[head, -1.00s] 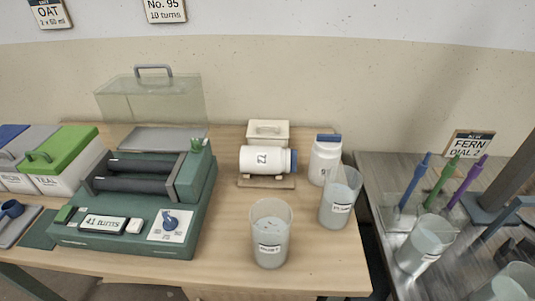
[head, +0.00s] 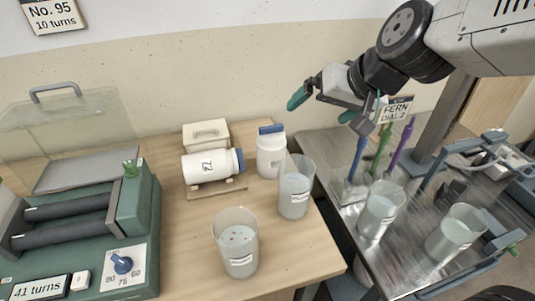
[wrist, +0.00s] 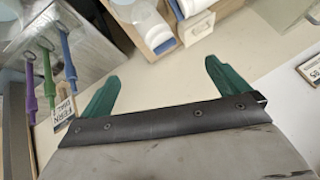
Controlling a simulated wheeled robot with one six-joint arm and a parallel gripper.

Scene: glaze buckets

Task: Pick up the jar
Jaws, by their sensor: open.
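Two white jars with blue lids are in the head view. One jar (head: 207,166), with a dark mark on its side, lies on its side on a small wooden cradle (head: 218,190). The other jar (head: 271,156) stands upright to its right, partly behind a cup. My gripper (head: 322,107) is open and empty, raised in the air to the right of the jars and above them. Its two green fingers also show wide apart in the wrist view (wrist: 160,82), with nothing between them. A white jar with a blue lid (wrist: 152,28) is at that view's top edge, beyond the fingers.
Clear cups (head: 295,188) and (head: 236,245) stand right and front of the jars. A lidded cream box (head: 206,134) is behind the lying jar. A green roller machine (head: 135,208) is at left. The metal table (head: 375,275) holds more cups and coloured upright tools (head: 381,148).

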